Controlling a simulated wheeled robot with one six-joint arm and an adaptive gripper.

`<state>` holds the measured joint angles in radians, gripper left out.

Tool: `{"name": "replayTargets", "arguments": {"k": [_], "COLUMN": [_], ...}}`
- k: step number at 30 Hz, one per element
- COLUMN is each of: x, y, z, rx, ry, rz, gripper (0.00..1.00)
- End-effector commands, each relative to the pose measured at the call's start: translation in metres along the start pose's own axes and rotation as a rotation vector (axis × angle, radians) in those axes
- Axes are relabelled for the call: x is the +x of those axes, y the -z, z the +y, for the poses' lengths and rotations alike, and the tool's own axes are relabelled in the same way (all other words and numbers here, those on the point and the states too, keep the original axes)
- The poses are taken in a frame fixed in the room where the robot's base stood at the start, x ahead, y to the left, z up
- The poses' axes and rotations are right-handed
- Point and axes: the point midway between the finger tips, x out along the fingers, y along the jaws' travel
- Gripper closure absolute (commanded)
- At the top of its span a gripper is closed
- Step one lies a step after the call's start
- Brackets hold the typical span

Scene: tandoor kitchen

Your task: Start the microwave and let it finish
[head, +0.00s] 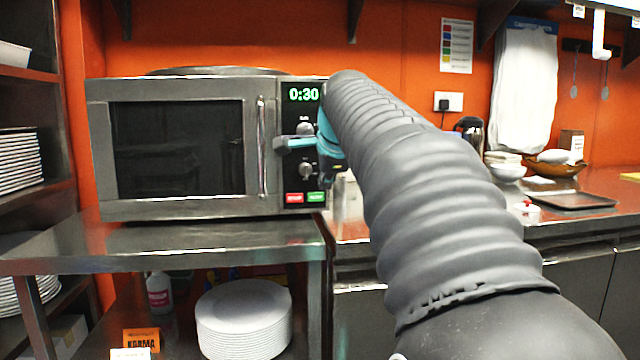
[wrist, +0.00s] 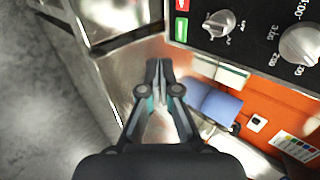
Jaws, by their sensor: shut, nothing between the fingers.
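The steel microwave (head: 180,208) stands on a steel table at the left in the head view, its door shut and its window dark. Its display (head: 304,94) reads 0:30 in green. Below two knobs are a red button (head: 294,198) and a green button (head: 316,197). In the wrist view the panel is at the upper right, with the red button (wrist: 182,5) above the green button (wrist: 180,31). My gripper (wrist: 158,68) is shut and empty, its tips below and left of the green button in that view. Contact is not visible. My arm hides much of the gripper in the head view.
A steel table (head: 180,240) carries the microwave, with a stack of white plates (head: 243,318) underneath. A counter at the right holds a kettle (head: 468,133), bowls (head: 507,172) and a dark tray (head: 570,201). Shelves of plates stand at the far left.

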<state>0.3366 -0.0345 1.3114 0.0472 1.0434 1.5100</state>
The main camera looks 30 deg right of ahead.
Motion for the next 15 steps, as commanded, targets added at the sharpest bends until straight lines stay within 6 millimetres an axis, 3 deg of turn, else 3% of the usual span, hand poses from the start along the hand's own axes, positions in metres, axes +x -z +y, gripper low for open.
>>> {"name": "replayTargets", "arguments": {"k": [13, 15], "x": [0.084, 0.090], "y": [-0.001, -0.001], "z": [0.001, -0.008], "rx": [-0.001, -0.001], "ry": [-0.004, 0.000], "rz": [-0.001, -0.001], "gripper": [1.00, 1.00]}}
